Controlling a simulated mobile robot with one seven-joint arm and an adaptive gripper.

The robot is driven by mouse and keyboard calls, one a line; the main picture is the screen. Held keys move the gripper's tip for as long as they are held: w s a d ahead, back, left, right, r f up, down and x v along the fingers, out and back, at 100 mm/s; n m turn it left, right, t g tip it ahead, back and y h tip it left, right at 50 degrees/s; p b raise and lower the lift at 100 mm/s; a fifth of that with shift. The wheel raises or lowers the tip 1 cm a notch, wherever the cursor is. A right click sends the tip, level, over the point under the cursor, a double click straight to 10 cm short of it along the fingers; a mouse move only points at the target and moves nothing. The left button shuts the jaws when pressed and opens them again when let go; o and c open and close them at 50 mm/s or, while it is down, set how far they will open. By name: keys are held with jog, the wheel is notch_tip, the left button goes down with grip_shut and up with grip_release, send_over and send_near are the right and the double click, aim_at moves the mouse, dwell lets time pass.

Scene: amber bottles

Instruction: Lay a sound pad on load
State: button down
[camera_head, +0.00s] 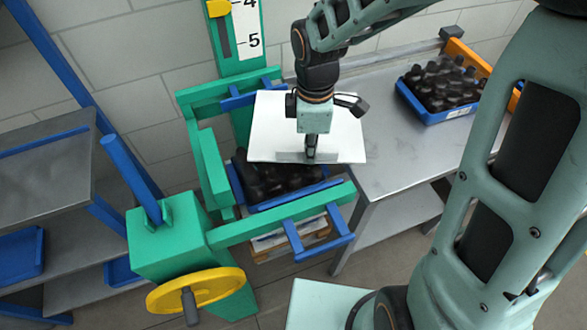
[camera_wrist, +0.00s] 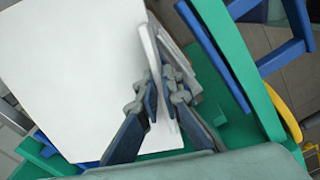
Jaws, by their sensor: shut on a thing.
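My gripper (camera_head: 311,150) is shut on a white pad (camera_head: 268,125), pinching it near its front edge. In the wrist view, the fingers (camera_wrist: 162,90) close on the pad's edge, and its broad white face (camera_wrist: 70,65) fills the left; no damage shows on the visible part. The load is a blue crate (camera_head: 300,194) of dark bottles (camera_head: 262,180) inside a green frame (camera_head: 205,165). The pad is above the load and hides its back part. I cannot tell whether the pad touches the bottles.
A grey metal table (camera_head: 400,150) at right bears another blue crate (camera_head: 440,114) of dark bottles and an orange bin (camera_head: 470,58). The green stand has a yellow handwheel (camera_head: 200,289) and a blue lever (camera_head: 131,178). Metal shelves (camera_head: 50,190) stand at left.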

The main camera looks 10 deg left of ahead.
jog(key=s+a+f+n+b, duration=0.1)
jog(key=f, duration=0.1)
jog(key=s+a+f+n+b, duration=0.1)
jog(key=f+n+b, duration=0.1)
jog(key=s+a+f+n+b, duration=0.1)
jog(key=f+b, duration=0.1)
jog(key=f, duration=0.1)
jog(key=shift+n, duration=0.4)
jog(key=shift+f+b, duration=0.9)
dwell(0.6)
jog(key=c, duration=2)
grip_release()
jog(key=shift+c, duration=0.2)
